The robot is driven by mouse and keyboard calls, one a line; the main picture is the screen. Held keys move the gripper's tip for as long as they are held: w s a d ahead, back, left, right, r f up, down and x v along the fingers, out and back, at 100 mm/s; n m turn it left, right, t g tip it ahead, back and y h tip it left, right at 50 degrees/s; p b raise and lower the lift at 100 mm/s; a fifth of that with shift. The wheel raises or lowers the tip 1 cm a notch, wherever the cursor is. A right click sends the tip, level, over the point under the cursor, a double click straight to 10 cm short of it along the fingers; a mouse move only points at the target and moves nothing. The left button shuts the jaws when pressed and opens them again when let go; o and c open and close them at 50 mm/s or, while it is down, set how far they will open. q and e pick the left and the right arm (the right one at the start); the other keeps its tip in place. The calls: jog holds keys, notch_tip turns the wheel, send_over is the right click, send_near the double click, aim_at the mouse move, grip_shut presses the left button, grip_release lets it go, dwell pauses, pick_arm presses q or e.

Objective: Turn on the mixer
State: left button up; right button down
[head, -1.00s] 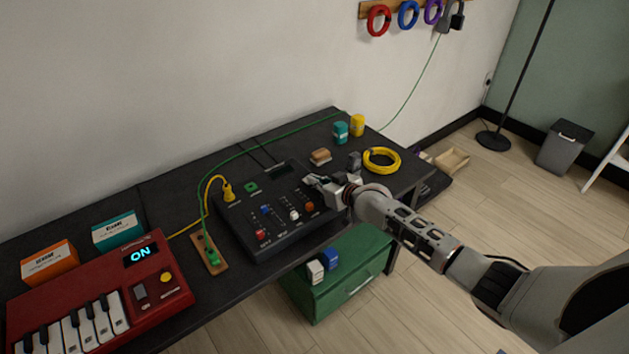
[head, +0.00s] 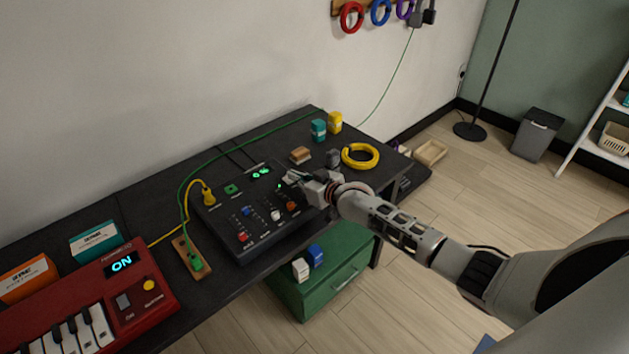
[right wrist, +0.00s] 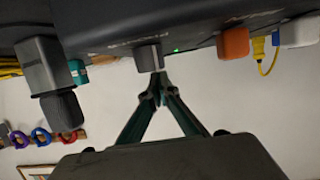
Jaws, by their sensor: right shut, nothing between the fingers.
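The mixer (head: 243,228) is a dark console with sliders and coloured knobs on the black table. Its small display (head: 261,173) glows green, and a green light shows near my gripper. My right gripper (head: 292,181) is at the mixer's right back part. In the right wrist view its fingertips (right wrist: 157,90) are together and empty, right at a grey knob or switch (right wrist: 148,58) on the mixer; I cannot tell whether they touch. An orange knob (right wrist: 233,43) and a white knob (right wrist: 299,33) are to the right. My left gripper is not in view.
A red keyboard (head: 160,309) showing "ON" stands at the left. A power strip (head: 185,252) with a green plug lies beside the mixer. A yellow cable coil (head: 360,148), a brown block (head: 300,154) and small jars (head: 319,129) are at the table's right end.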

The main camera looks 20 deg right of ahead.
jog(key=shift+s+d+r+p, duration=0.1)
jog(key=shift+s+r+p, duration=0.15)
jog(key=shift+r+p, duration=0.7)
jog(key=shift+s+d+f+b, duration=0.1)
jog(key=shift+s+d+b, duration=0.15)
jog(key=shift+s+b, duration=0.4)
jog(key=v, duration=0.4)
jog(key=f+v, duration=0.1)
jog(key=v, duration=0.2)
jog(key=shift+s, duration=0.1)
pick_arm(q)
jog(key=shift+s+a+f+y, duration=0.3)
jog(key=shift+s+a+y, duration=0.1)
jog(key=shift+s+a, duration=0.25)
pick_arm(e)
jog(key=shift+s+d+r, duration=0.1)
jog(key=shift+s+d, duration=0.15)
jog(key=shift+s, duration=0.4)
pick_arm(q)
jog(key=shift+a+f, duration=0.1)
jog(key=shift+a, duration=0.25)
